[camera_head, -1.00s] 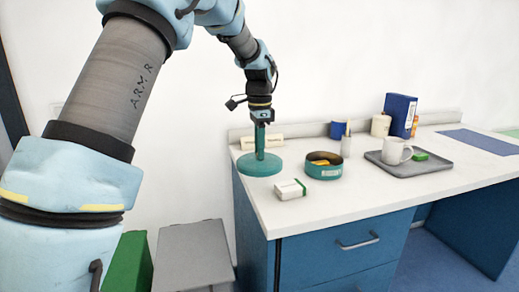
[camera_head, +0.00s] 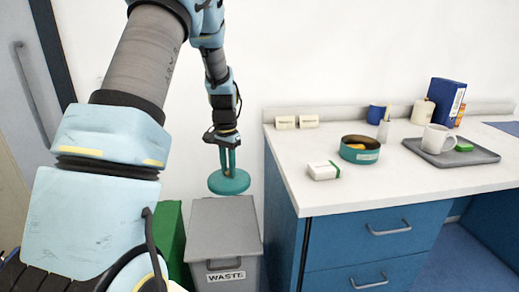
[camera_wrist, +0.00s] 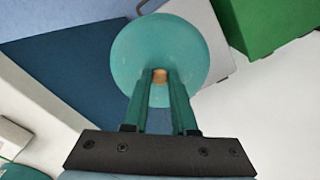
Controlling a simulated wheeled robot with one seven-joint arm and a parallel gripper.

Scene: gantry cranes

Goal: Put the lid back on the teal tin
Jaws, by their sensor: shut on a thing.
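The teal tin (camera_head: 360,154) stands open on the white counter, with something orange-yellow inside and a pale label on its side. The round teal lid (camera_head: 229,182) is in my gripper (camera_head: 229,165), off the counter's left end and in front of the wall, above the grey waste bin. In the wrist view the lid (camera_wrist: 190,50) lies flat across the fingertips, and my gripper (camera_wrist: 160,82) is shut on its small tan knob (camera_wrist: 160,75).
A white box with a green end (camera_head: 323,171) lies in front of the tin. A grey tray (camera_head: 451,153) with a white mug (camera_head: 438,138) is to the right. The grey bin marked WASTE (camera_head: 225,235) stands below the lid, beside a green bin (camera_head: 171,240).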

